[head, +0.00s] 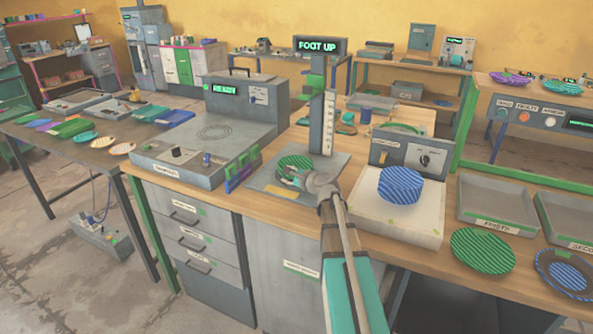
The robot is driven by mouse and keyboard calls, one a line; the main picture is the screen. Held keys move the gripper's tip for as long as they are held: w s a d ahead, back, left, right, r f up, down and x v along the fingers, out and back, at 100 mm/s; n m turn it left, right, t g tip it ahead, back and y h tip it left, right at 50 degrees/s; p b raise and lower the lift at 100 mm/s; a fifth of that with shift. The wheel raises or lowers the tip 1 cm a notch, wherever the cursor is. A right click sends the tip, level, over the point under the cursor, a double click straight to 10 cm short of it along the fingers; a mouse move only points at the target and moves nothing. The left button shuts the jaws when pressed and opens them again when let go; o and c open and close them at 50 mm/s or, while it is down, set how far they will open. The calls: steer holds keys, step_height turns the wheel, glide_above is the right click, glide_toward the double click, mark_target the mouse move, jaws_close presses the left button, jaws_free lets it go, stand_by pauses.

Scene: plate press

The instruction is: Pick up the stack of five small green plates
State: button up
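Small green striped plates (294,161) sit on the grey base of the upright press, below the sign reading "FOOT UP". They look stacked, but the number cannot be made out. My gripper (291,176) is at the near side of these plates and hides part of them. Its fingers overlap the near rim in the picture. Whether they touch or grip the plates is too small to tell. My arm comes in from the bottom centre.
The press column (323,120) rises just behind my gripper. A blue striped bowl-like stack (400,186) stands on a pale scale to the right. A larger green striped plate (483,250) and grey trays (497,228) lie further right. A grey "READY" machine (239,112) stands left.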

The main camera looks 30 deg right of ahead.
stand_by(0.3)
jaws_close()
steer(key=shift+r, duration=0.15)
stand_by(0.3)
step_height(320, 180, up, 3)
steer(key=p, duration=0.3)
steer(key=s+a+r+p, duration=0.8)
steer(key=a+r+p, duration=0.1)
steer(key=a+p, duration=0.1)
steer(key=shift+s+a+r, duration=0.15)
steer(key=shift+a+r, duration=0.2)
steer(key=shift+a, duration=0.3)
